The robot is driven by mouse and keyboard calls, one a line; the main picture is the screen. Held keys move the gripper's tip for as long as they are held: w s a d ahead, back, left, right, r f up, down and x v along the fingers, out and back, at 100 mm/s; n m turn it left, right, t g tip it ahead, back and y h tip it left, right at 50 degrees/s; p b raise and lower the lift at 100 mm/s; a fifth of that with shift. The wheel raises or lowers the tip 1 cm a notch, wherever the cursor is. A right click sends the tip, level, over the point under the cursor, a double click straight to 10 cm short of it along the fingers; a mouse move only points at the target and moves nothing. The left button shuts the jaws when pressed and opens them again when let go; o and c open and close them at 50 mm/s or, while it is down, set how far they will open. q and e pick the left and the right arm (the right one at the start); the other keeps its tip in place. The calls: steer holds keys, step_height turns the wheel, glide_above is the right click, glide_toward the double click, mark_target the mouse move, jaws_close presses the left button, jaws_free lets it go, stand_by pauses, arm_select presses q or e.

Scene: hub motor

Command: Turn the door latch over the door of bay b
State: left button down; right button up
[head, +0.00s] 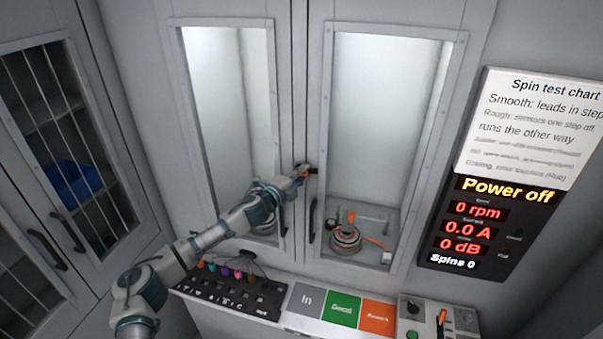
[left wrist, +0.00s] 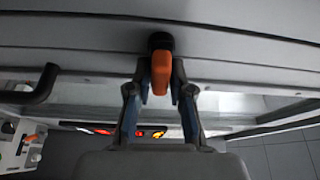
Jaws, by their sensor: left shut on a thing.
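The door latch (left wrist: 161,74) has an orange lever on a dark pivot, and in the left wrist view it sits between my left gripper's two fingers. My left gripper (left wrist: 160,90) is shut on it. In the head view the gripper (head: 301,173) reaches the strip between two glazed cabinet doors, where a bit of the orange latch (head: 305,171) shows. The right-hand glazed door (head: 388,120) is closed, with a hub motor (head: 345,236) behind its glass. The left-hand glazed door (head: 232,110) also looks closed. No bay letters are readable on the doors. My right gripper is out of view.
Dark door handles (head: 312,222) stand out close to my gripper. Below are a dark connector panel (head: 230,293), In, green and orange trays (head: 342,309) and a switch box (head: 438,318). The display (head: 490,220) at right reads Power off. A barred cabinet (head: 75,150) stands left.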

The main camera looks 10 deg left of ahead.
arm_select(q)
steer(key=shift+d+f+m+g, duration=0.15)
steer(key=shift+f+m+g, duration=0.15)
steer(key=shift+f+m, duration=0.15)
steer(key=c, duration=1.1)
jaws_free()
steer(key=shift+c, duration=0.2)
steer(key=shift+r, duration=0.2)
steer(key=shift+s, duration=0.1)
steer(key=v, duration=1.1)
steer(key=shift+s+a+f, duration=0.2)
steer(key=shift+s, duration=0.1)
steer(key=shift+d, duration=0.15)
